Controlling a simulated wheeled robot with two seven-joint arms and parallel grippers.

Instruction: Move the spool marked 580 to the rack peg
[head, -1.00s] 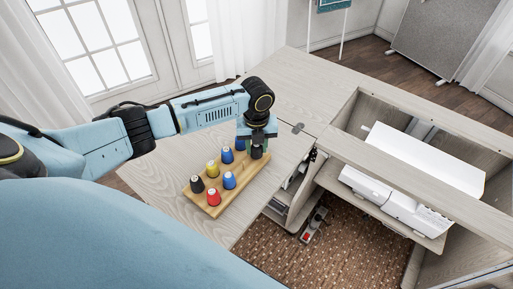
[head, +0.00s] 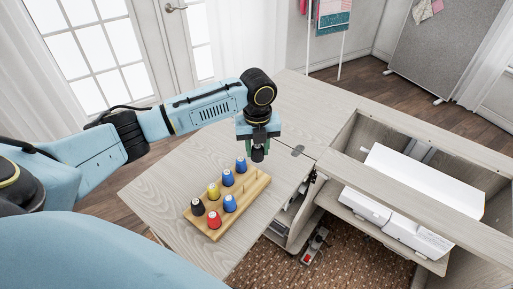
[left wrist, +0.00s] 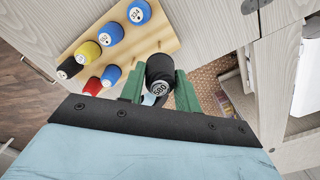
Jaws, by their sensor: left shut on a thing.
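My left gripper (head: 257,146) is shut on the black spool marked 580 (head: 258,155) and holds it in the air over the far right end of the wooden rack (head: 258,183). In the left wrist view the spool (left wrist: 160,70) sits between the green fingers (left wrist: 160,92), and its white 580 label faces the camera. The rack carries several blue spools, a yellow spool (head: 214,190), a red spool (head: 214,219) and another black spool (head: 197,207). Bare pegs (head: 243,184) stand on its right side. My right gripper is out of view.
The rack lies on the pale wooden cabinet top (head: 160,190), which is clear left of it and behind it. The top's edge runs close to the rack's right side. Beyond it is an open cabinet bay with a white sewing machine (head: 420,180).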

